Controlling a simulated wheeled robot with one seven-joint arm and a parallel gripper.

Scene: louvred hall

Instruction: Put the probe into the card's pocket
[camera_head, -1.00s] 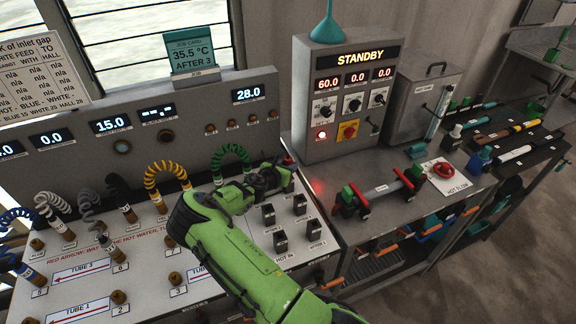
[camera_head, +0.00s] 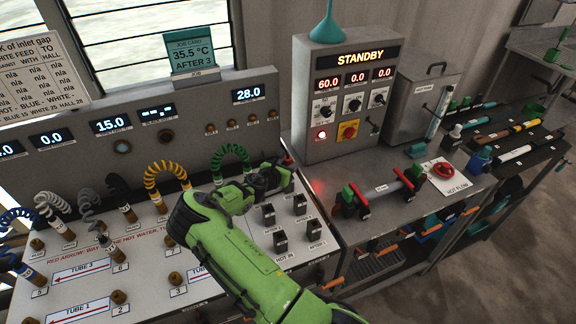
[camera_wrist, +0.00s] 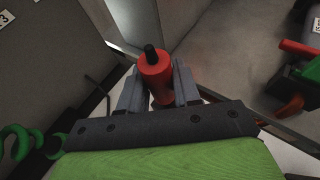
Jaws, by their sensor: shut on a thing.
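My gripper (camera_wrist: 158,92) is shut on a red probe (camera_wrist: 154,68) with a black tip, seen between the grey fingers in the wrist view. In the head view my gripper (camera_head: 272,180) is over the right part of the white panel, and a bit of red shows at its far side. Several small black pockets (camera_head: 280,241) stand on the panel just below and right of my gripper. Their labels are small; one reads HOT IN. The teal job card (camera_head: 190,56) reads 35.5 °C AFTER 3. The probe's far end is hidden.
Coiled leads, including a yellow (camera_head: 166,174) and a green one (camera_head: 230,157), rise along the panel's back. The STANDBY control box (camera_head: 345,95) stands at the right.

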